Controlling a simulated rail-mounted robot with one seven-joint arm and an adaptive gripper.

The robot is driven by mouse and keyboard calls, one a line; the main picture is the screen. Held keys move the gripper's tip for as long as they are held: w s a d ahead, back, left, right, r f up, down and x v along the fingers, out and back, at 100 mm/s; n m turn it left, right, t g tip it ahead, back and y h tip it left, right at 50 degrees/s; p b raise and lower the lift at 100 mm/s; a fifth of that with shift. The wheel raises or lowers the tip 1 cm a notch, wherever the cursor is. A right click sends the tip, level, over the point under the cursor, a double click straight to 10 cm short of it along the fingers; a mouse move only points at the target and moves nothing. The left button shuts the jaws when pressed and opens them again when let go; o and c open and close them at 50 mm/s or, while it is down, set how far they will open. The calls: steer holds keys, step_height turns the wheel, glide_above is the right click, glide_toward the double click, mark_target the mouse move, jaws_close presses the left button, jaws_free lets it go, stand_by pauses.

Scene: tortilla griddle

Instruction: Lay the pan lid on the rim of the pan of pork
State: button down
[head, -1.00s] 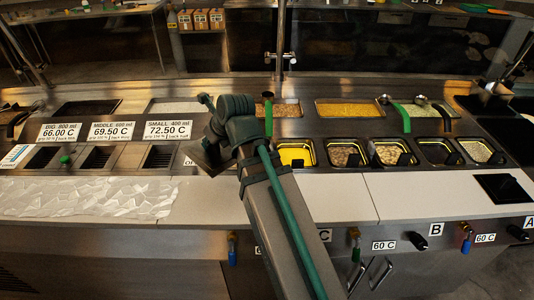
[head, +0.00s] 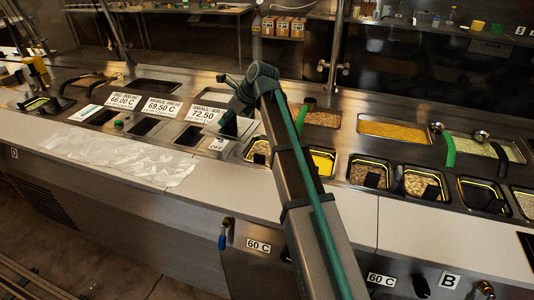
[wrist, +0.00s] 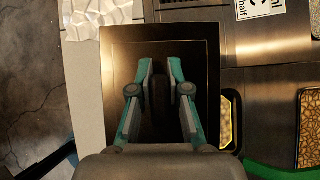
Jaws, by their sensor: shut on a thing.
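My gripper (wrist: 160,88) is shut on the dark handle of a square, dark pan lid (wrist: 120,60), which fills the middle of the wrist view. In the head view the lid (head: 232,124) hangs from my gripper above the counter, near the OFF label. A pan with a lit yellow rim and pale pieces (head: 257,147) is just right of and nearer than the lid. In the wrist view a yellow-rimmed pan (wrist: 230,112) shows partly past the lid's right edge. I cannot tell for certain which pan holds the pork.
Behind are wide trays (head: 396,130) and green-handled ladles (head: 448,150). A white crumpled sheet (head: 120,155) lies on the front counter at left.

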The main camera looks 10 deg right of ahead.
mark_target(250, 121)
steer(key=shift+w+a+f+n, duration=0.1)
steer(key=shift+w+a+n, duration=0.3)
steer(key=shift+w, duration=0.3)
steer(key=shift+d+f, duration=0.15)
steer(key=d+f, duration=0.1)
steer(key=d, duration=0.2)
steer(key=d+f+p, duration=0.1)
steer(key=d, duration=0.2)
steer(key=d+f+p, duration=0.1)
steer(key=d, duration=0.1)
steer(key=shift+w+d+f, duration=0.25)
steer(key=shift+d+f, duration=0.05)
steer(key=shift+d, duration=0.1)
steer(key=shift+w+d+f+p, duration=0.1)
steer(key=shift+d+f+p, duration=0.5)
steer(key=shift+f, duration=0.9)
steer(key=shift+w+d+f+p, duration=0.1)
steer(key=shift+d+f+p, duration=0.2)
steer(key=shift+d+f, duration=0.9)
steer(key=shift+d+f+p, duration=0.4)
steer(key=shift+f+p, duration=0.05)
steer(key=shift+f, duration=1.35)
steer(key=shift+f, duration=0.1)
steer(key=c, duration=1.1)
jaws_free()
steer(key=shift+c, duration=0.2)
